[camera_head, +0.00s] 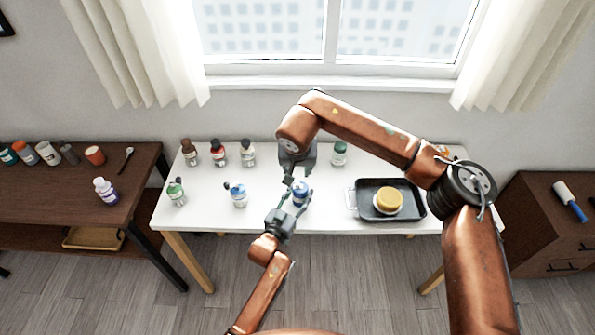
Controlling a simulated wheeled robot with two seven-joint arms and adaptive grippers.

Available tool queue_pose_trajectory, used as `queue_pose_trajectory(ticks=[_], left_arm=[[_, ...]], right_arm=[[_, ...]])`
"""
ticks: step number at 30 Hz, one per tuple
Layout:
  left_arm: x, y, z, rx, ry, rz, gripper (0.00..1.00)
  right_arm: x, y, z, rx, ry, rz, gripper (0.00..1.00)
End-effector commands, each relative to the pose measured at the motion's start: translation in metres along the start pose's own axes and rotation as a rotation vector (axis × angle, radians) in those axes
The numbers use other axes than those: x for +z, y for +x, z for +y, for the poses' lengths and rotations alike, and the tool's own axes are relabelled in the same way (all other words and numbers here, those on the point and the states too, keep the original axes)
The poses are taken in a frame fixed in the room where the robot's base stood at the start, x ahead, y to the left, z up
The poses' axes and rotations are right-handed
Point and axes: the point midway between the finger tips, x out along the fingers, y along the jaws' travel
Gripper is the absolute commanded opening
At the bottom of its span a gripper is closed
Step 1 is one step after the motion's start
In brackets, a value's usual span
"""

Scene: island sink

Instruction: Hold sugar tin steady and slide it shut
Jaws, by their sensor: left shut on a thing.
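A small blue and white container (301,193), which looks like the sugar tin, stands upright on the white table near its front middle. My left gripper (294,201) reaches in from the front and is shut on its lower body; the fingers partly cover it. My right gripper (294,176) hangs down from above, its fingers close to the top of the tin. Whether it touches the lid, and how wide its jaws are, is too small to tell. The state of the lid is not clear.
Another blue-topped container (238,195) and a green-topped one (176,192) stand to the left. Several bottles line the table's back. A dark tray (364,211) holding a yellow-topped round thing (388,200) lies to the right. The white table (270,221) has a clear front strip.

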Motion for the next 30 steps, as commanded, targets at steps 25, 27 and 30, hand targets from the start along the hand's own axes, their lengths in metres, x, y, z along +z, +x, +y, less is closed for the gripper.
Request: queue_pose_trajectory(ticks=[25,27,30], left_arm=[[0.001,-0.016,-0.001,-0.001,0.001,-0.001,0.60],[0.001,-0.028,-0.001,-0.001,0.000,-0.001,0.60],[0.002,-0.050,-0.001,-0.001,0.000,-0.002,0.60]], right_arm=[[0.000,0.000,0.000,0.000,0.000,0.000,0.29],[0.000,0.000,0.000,0.000,0.000,0.000,0.29],[0.000,0.000,0.000,0.000,0.000,0.000,0.29]])
